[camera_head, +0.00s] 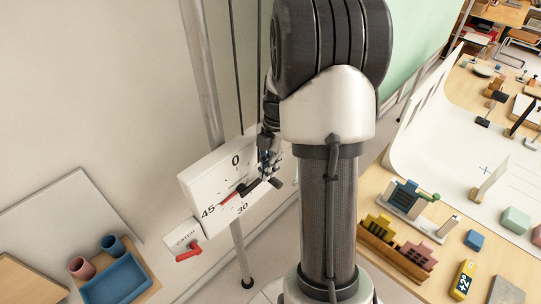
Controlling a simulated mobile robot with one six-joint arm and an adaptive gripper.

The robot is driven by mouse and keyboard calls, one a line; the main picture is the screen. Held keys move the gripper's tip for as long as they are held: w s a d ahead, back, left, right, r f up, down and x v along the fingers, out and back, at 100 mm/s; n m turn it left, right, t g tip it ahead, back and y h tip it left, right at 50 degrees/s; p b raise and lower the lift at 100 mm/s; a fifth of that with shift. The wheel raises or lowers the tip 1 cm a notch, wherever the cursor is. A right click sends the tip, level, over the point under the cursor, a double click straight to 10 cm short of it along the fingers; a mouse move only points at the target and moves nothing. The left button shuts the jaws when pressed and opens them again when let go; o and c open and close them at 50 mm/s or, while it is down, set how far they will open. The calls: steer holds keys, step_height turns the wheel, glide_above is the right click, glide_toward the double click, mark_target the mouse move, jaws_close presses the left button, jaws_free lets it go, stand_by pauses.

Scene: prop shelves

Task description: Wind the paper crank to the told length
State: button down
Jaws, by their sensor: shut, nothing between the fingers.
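The crank unit is a white box (211,187) with a dial on its face, marked 0, 45 and 30 where I can see it. A red pointer (229,196) points toward the 45 mark. A dark crank arm (248,187) with a black knob (275,182) lies across the dial's right side. My gripper (268,170) is shut and empty, close by the crank; I cannot tell whether it touches it. My arm hides the right part of the dial. A smaller white box labelled CATCH (182,236) with a red lever (189,253) sits below left.
A metal stand pole (241,254) holds the box. A blue tray (115,287) and two cups stand at lower left. At right, a wooden table (386,205) carries a curved white paper sheet (436,127), blocks and a small rack. My arm fills the middle.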

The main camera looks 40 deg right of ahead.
mark_target(272, 182)
steer(key=f, duration=0.1)
steer(key=d+f, duration=0.1)
steer(key=f, duration=0.1)
stand_by(0.4)
steer(key=shift+d+f+b, duration=0.2)
steer(key=shift+f+b, duration=0.6)
steer(key=shift+b, duration=0.05)
steer(key=shift+w+r, duration=0.1)
steer(key=shift+r, duration=0.1)
